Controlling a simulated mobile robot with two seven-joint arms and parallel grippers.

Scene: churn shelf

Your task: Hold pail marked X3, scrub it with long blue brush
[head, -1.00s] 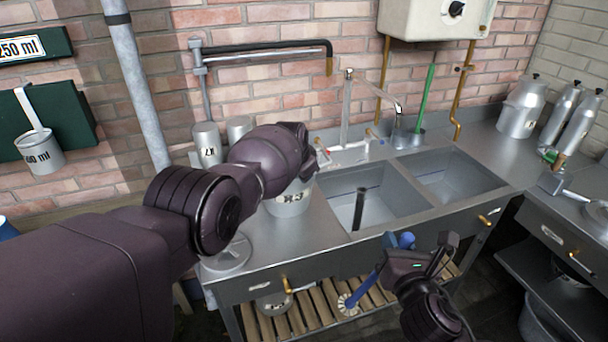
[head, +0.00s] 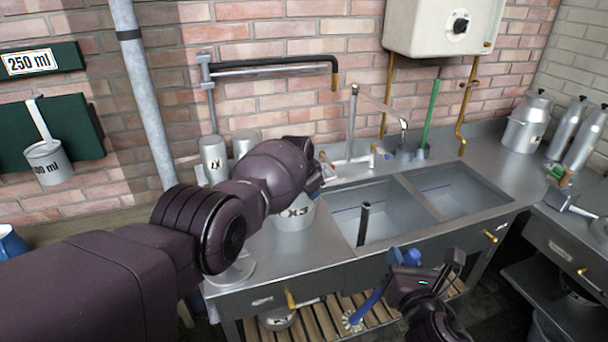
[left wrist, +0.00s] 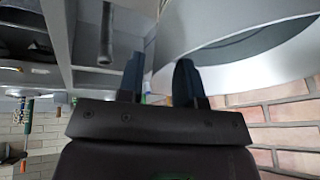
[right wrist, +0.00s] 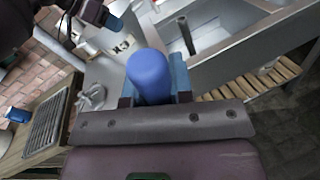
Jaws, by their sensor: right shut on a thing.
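The grey metal pail marked X3 (head: 297,215) stands on the steel counter left of the sink, partly hidden by my left arm. It also shows in the right wrist view (right wrist: 122,46). My left gripper (left wrist: 157,82) is at the pail's rim, its fingers apart, one overlapping the pail wall (left wrist: 235,62) in the left wrist view. Whether it touches is unclear. My right gripper (head: 430,262) is shut on the long blue brush (head: 369,303) in front of the counter. The brush hangs slanting, its pale round bristle head low. Its blue handle end (right wrist: 150,76) stands up between the fingers.
Two sink basins (head: 385,215) lie right of the pail, with a dark upright pipe (head: 363,224) in the nearer one. A tap (head: 352,120) stands behind. Metal cans (head: 213,160) stand behind my left arm. A slatted shelf (head: 325,318) runs below the counter.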

